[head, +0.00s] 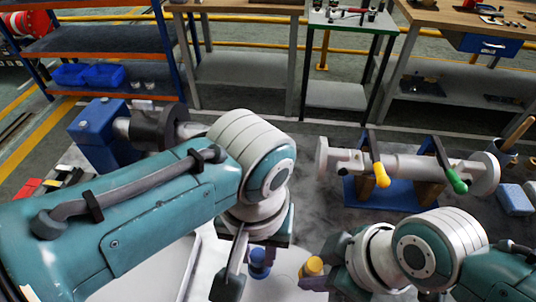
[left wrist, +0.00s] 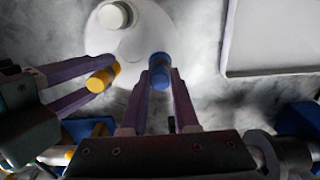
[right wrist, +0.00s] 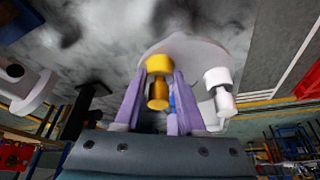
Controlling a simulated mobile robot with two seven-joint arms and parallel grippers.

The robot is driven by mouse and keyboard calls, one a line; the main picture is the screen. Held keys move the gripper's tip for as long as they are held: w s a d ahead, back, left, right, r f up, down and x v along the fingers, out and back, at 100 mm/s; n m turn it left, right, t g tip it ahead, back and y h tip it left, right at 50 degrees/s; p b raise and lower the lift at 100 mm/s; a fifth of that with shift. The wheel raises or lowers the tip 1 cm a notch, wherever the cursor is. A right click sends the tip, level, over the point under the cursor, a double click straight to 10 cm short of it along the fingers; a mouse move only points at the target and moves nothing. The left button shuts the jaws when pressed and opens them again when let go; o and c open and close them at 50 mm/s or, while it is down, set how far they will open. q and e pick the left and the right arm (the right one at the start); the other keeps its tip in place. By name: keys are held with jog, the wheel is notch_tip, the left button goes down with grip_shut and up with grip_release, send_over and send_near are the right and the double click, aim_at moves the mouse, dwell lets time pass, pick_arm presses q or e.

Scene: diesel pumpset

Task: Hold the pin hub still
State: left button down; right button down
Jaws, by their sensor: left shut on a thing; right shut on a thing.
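The pin hub is a pale round disc (left wrist: 135,38) lying flat in the left wrist view, with a white pin (left wrist: 116,15), a blue pin (left wrist: 160,72) and a yellow pin (left wrist: 103,79) standing on it. It shows partly in the head view (head: 284,279), where my arms hide some of it. My left gripper (left wrist: 160,82) is shut on the blue pin, one finger on each side. My right gripper (right wrist: 158,92) is shut on the yellow pin (right wrist: 158,65). The white pin (right wrist: 218,80) is free in the right wrist view.
A white tray (left wrist: 226,40) lies beside the hub. Behind my right arm a grey shaft (head: 405,167) with yellow and green-handled tools rests on a blue stand. A blue pump block (head: 95,135) stands at left. Workbenches and shelves are further back.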

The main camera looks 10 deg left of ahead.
aim_at(258, 255)
pick_arm(q)
jog(key=shift+f, duration=0.2)
jog(key=c, duration=0.6)
grip_release()
jog(key=shift+r, duration=0.1)
notch_tip(258, 255, up, 12)
jog(key=shift+f, duration=0.1)
pick_arm(e)
jog(key=shift+c, duration=2.1)
grip_release()
